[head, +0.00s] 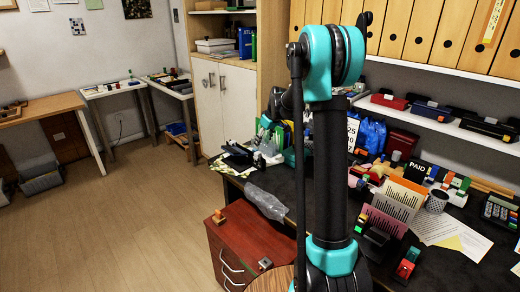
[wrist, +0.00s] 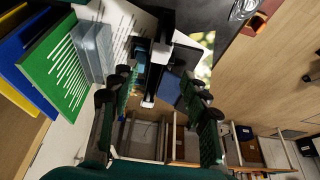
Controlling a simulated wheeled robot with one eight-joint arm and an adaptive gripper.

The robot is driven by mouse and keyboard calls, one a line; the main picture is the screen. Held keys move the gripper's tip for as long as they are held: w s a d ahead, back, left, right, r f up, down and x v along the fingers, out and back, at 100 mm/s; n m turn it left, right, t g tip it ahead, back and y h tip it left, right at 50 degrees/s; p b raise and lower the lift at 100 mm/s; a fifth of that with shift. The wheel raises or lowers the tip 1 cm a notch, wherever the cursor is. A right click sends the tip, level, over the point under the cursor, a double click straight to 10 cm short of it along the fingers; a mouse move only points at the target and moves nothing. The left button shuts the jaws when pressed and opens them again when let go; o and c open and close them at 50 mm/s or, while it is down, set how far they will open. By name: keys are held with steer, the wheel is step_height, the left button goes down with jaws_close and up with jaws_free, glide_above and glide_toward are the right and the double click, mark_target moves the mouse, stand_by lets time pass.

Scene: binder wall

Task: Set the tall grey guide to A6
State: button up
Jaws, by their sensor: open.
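In the wrist view my gripper (wrist: 160,88) is open, with its two green-padded fingers spread apart. Between and beyond the fingertips is a dark upright device with pale parts (wrist: 150,98). A small blue part (wrist: 140,55) lies to its left and a dark blue-grey panel (wrist: 172,88) to its right. I cannot tell whether the fingers touch the device. A tall grey guide cannot be made out for certain, and no A6 mark is readable. In the head view my arm stands in front and my gripper cannot be made out clearly.
A green striped board (wrist: 62,68) and grey blocks (wrist: 92,48) stand left of my gripper in the wrist view. In the head view the dark desk (head: 285,185) is crowded, with a red drawer cabinet (head: 240,245) below. Binders (head: 425,35) line the upper shelf. The floor (head: 110,225) at left is clear.

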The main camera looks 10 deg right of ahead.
steer(key=shift+v, duration=2.35)
steer(key=shift+s, duration=0.1)
steer(key=s+d+f+m+h, duration=0.1)
steer(key=s+f+m, duration=0.1)
steer(key=s, duration=1.1)
steer(key=s+d+f+m+h, duration=0.1)
steer(key=s+f, duration=0.4)
steer(key=s, duration=0.8)
steer(key=s+f+m, duration=0.4)
steer(key=s, duration=0.9)
steer(key=shift+s+d+h, duration=0.35)
steer(key=shift+d+h, duration=0.05)
